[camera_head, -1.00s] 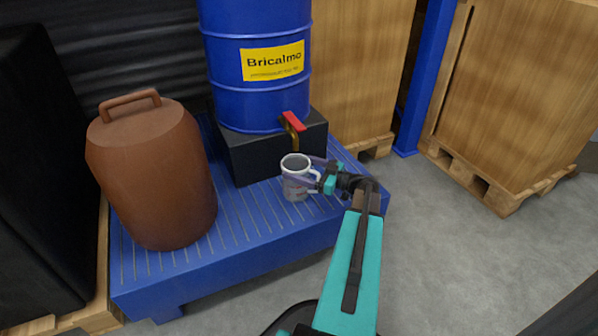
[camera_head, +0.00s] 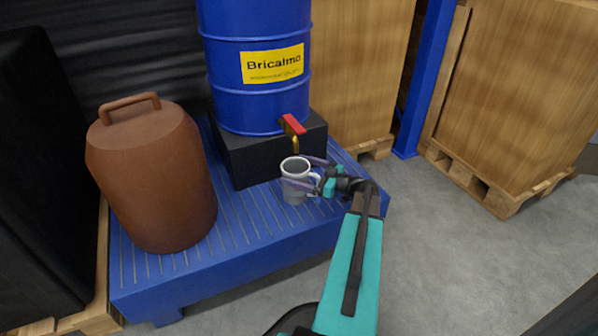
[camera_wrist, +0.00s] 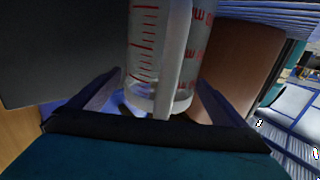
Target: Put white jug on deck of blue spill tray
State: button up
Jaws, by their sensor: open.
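The white jug (camera_head: 294,187) stands upright on the slatted deck of the blue spill tray (camera_head: 247,240), near the tray's right part and in front of the black block. Its handle faces right, toward my gripper (camera_head: 312,178). My gripper is open, with one finger on each side of the jug's handle side. In the wrist view the jug (camera_wrist: 160,50) shows red measuring marks, and it stands between the spread fingers of my gripper (camera_wrist: 160,95). Whether the fingers touch the jug I cannot tell.
A blue drum (camera_head: 256,70) with a red-handled tap (camera_head: 293,125) stands on a black block (camera_head: 260,158) just behind the jug. A brown canister (camera_head: 155,180) stands on the tray's left. Pallets with wooden crates (camera_head: 510,90) are at the right. Grey floor (camera_head: 440,260) is clear in front.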

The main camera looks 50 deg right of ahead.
jog(key=shift+s+d+r+p, duration=0.1)
jog(key=shift+s+r+p, duration=0.05)
jog(key=shift+s+p, duration=0.2)
jog(key=p+v, duration=0.4)
jog(key=v, duration=0.7)
jog(key=shift+s, duration=0.15)
dwell(0.4)
